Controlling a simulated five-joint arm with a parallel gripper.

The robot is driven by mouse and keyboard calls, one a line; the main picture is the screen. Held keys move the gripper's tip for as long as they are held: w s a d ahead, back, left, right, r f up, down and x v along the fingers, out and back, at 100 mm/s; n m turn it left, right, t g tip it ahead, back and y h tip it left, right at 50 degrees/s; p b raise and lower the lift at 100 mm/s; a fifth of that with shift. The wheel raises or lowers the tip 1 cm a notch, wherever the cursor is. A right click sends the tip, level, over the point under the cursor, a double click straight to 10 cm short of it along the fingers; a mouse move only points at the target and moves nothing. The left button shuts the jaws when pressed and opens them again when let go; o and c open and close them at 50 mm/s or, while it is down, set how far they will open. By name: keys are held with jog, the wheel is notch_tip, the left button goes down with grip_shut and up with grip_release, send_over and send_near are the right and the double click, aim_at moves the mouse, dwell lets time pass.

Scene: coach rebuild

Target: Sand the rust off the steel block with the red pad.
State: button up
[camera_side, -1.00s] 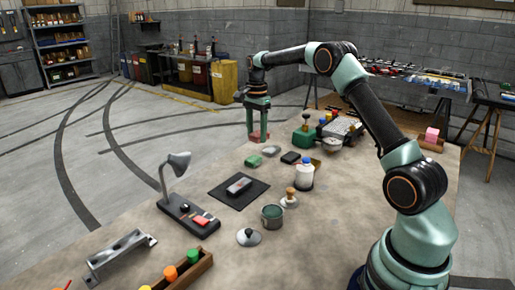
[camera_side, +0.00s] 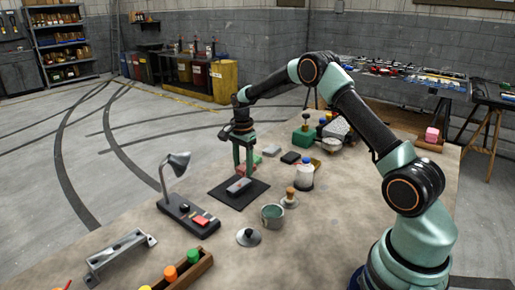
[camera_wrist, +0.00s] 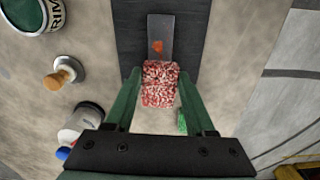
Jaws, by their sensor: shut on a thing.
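The grey steel block (camera_side: 239,186) lies on a dark mat (camera_side: 256,194). In the wrist view the block (camera_wrist: 162,27) shows an orange-brown rust patch (camera_wrist: 157,47) on its top. My gripper (camera_side: 244,173) is just behind the block, pointing down. Its green fingers (camera_wrist: 160,85) are shut on the mottled red pad (camera_wrist: 159,84). The pad's edge overlaps the near end of the block in the wrist view and hides what is under it. I cannot tell whether the pad touches the block.
A green pad (camera_wrist: 182,122) lies behind the gripper. A white bottle with a blue cap (camera_side: 305,176), a wooden-handled tool (camera_side: 290,197) and an open tin (camera_side: 272,215) stand to the right. A desk lamp (camera_side: 175,180) stands left. Bare bench lies between mat and tin.

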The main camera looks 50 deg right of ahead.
notch_tip(320, 180, down, 3)
jog(key=shift+r, duration=0.1)
jog(key=shift+a+f, duration=0.2)
jog(key=shift+a, duration=3.25)
jog(key=shift+d, duration=3.55)
jog(key=shift+a+r, duration=0.1)
jog(key=shift+r, duration=3.95)
